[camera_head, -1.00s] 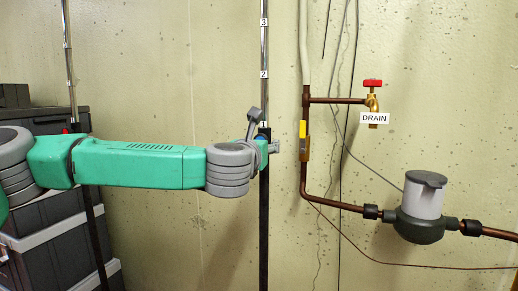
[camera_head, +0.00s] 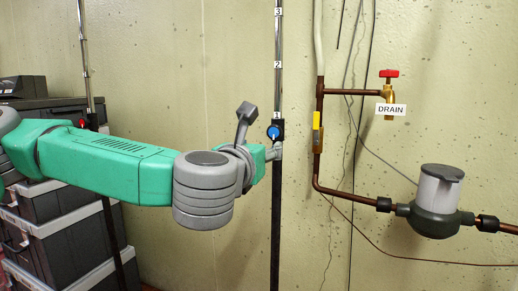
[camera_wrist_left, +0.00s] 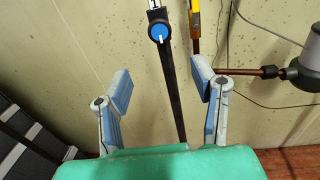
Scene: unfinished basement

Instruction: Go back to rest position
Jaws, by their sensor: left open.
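My left arm, green with grey joints, reaches in from the left in the head view. Its gripper (camera_head: 276,152) is small there and mostly hidden behind my wrist, just below a blue knob (camera_head: 274,132) on a vertical pole (camera_head: 277,90). In the left wrist view my left gripper (camera_wrist_left: 160,82) is open, its two blue-grey fingers spread wide with nothing between them but the pole and wall beyond. The blue knob (camera_wrist_left: 158,32) shows past the fingertips, apart from both fingers. My right gripper is not in view.
A copper pipe carries a yellow-handled valve (camera_head: 317,132), a red-handled tap (camera_head: 389,90) with a DRAIN label and a grey meter (camera_head: 437,203). Stacked dark cases (camera_head: 80,235) stand at left beside a second pole (camera_head: 85,60). The wall behind is close.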

